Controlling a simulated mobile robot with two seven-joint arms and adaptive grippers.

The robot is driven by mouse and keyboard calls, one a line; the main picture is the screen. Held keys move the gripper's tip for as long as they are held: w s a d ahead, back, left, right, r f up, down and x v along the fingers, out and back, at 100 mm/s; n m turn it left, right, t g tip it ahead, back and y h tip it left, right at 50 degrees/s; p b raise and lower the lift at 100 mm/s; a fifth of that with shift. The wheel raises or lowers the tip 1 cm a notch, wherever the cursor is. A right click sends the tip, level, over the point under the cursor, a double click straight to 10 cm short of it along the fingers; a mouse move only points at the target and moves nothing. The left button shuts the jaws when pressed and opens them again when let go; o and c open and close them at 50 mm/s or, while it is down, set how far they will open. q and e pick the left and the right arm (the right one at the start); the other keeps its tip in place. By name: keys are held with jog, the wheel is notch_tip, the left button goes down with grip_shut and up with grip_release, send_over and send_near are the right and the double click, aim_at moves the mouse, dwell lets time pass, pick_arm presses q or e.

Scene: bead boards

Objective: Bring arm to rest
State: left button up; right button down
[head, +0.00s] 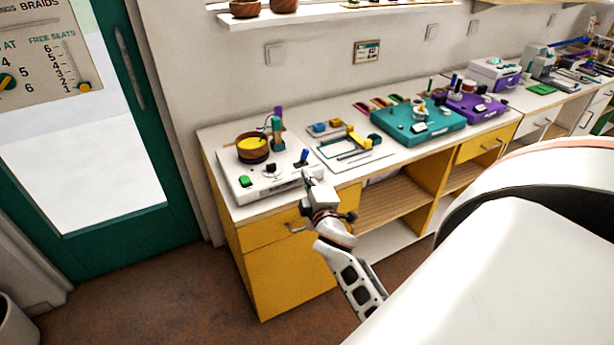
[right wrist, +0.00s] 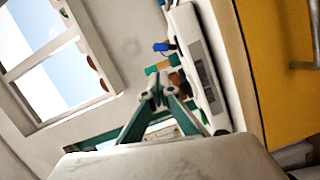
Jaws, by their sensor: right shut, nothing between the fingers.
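My right arm reaches up from the lower right in the head view. Its gripper (head: 310,180) is at the front edge of the white bead board (head: 262,188) at the left end of the counter. In the right wrist view the gripper (right wrist: 158,85) has its fingers together with nothing between them. I cannot tell whether it touches the board. The board holds a wooden bowl (head: 254,148) with yellow contents, a green block (head: 245,181) and a blue-topped piece (head: 303,156). My left gripper is not in view.
The white counter (head: 216,140) runs along the wall over yellow drawers and open shelves. A white tray board (head: 378,160), a teal board (head: 440,127) and a purple board (head: 483,112) stand farther right. A drawer handle (head: 296,228) sticks out below the gripper. Floor in front is clear.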

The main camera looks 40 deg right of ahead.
dwell(0.3)
jog(key=s+a+f+m+g+y, duration=0.2)
jog(key=s+a+f+y, duration=0.3)
jog(key=s+a+f, duration=0.5)
jog(key=s+a+f+m+g+y, duration=0.2)
jog(key=s+a+f+m+y, duration=0.2)
jog(key=s+a+f, duration=0.7)
jog(key=s+a+y, duration=0.1)
jog(key=a, duration=0.4)
jog(key=shift+a+g, duration=0.15)
jog(key=shift+g, duration=0.25)
jog(key=shift+s, duration=0.1)
